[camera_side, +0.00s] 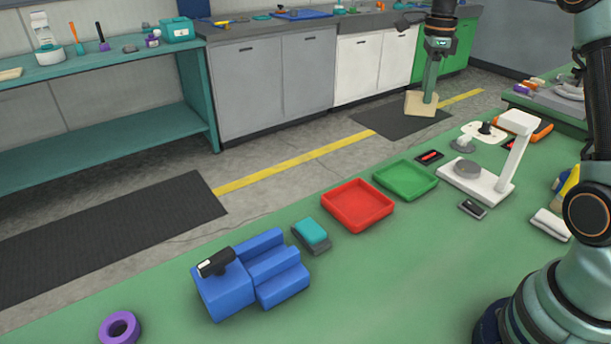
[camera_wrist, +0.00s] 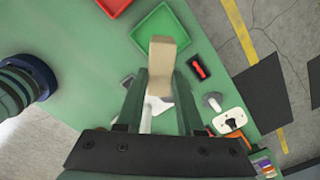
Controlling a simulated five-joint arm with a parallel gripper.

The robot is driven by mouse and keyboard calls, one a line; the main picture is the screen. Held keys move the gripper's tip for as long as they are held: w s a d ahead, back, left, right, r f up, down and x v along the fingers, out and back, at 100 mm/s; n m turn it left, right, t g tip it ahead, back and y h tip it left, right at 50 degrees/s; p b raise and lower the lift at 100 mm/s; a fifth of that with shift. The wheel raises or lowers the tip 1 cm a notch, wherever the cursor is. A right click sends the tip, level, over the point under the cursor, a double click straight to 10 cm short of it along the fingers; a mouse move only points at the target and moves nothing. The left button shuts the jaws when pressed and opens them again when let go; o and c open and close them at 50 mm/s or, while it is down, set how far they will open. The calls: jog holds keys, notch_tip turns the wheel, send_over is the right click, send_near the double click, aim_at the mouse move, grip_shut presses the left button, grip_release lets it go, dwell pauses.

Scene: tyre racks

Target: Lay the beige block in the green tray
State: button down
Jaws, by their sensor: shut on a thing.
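My gripper (camera_side: 431,97) is shut on the beige block (camera_side: 419,105) and holds it up in the air. In the side view it shows at the upper right, above the far part of the green table. In the wrist view the beige block (camera_wrist: 161,53) sits between the two green fingers and covers part of the green tray (camera_wrist: 151,22). The green tray (camera_side: 405,180) lies on the table, flat and empty as far as the side view shows.
A red tray (camera_side: 357,205) lies left of the green tray. A white stand (camera_side: 492,165) with a raised arm is just right of it. A teal-topped sponge (camera_side: 312,233), a blue stepped block (camera_side: 255,270) and a purple ring (camera_side: 119,328) are further left.

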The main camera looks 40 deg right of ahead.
notch_tip(320, 180, down, 20)
jog(key=shift+d+r, duration=0.1)
dwell(0.5)
jog(key=c, duration=0.5)
grip_release()
